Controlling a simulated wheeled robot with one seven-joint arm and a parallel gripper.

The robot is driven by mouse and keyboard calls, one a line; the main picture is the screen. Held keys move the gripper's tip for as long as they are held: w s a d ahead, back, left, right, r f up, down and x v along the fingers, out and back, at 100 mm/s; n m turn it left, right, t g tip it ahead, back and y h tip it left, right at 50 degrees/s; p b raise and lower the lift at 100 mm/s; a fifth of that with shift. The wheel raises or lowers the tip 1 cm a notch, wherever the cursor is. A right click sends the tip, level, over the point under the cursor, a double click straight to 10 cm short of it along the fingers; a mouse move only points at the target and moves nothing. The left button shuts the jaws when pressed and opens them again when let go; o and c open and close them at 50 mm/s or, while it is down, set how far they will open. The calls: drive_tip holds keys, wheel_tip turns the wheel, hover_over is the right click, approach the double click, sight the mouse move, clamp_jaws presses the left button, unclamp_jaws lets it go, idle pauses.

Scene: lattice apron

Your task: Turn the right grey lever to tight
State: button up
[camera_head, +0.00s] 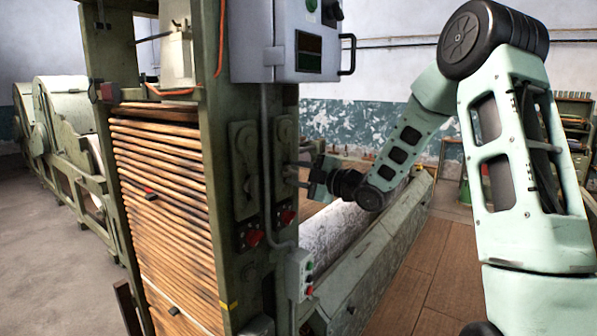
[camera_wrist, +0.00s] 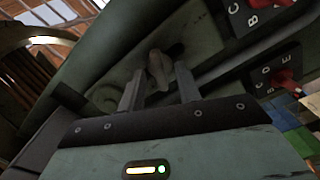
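The right grey lever (camera_wrist: 157,68) sits on its grey-green plate (camera_wrist: 190,25) on the machine's post. In the head view, the upper part of this plate (camera_head: 285,130) shows, while my gripper largely covers the lever. My gripper (camera_head: 297,174) reaches in from the right at the post. In the wrist view, its two fingers (camera_wrist: 160,88) stand apart with the lever's end between them and visible gaps on both sides. The gripper is open around the lever. I cannot read a tight mark. The left grey lever (camera_head: 244,150) is on the neighbouring plate.
Red selector knobs (camera_head: 287,216) (camera_wrist: 290,87) sit below the levers on lettered plates. A grey control box (camera_head: 290,40) hangs above my gripper. A conduit runs down the post to a small button box (camera_head: 299,275). A roller (camera_head: 335,225) lies to the right.

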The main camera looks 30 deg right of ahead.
clamp_jaws()
drive_tip(key=shift+m, duration=0.3)
drive_tip(key=m+b, duration=0.1)
drive_tip(key=m, duration=0.1)
drive_tip(key=shift+m, duration=0.3)
drive_tip(key=m, duration=0.3)
drive_tip(key=shift+m, duration=0.3)
drive_tip(key=m+p, duration=0.1)
drive_tip(key=m, duration=0.4)
drive_tip(key=shift+d+m+p, duration=0.1)
drive_tip(key=shift+m+p, duration=0.2)
drive_tip(key=shift+m, duration=0.1)
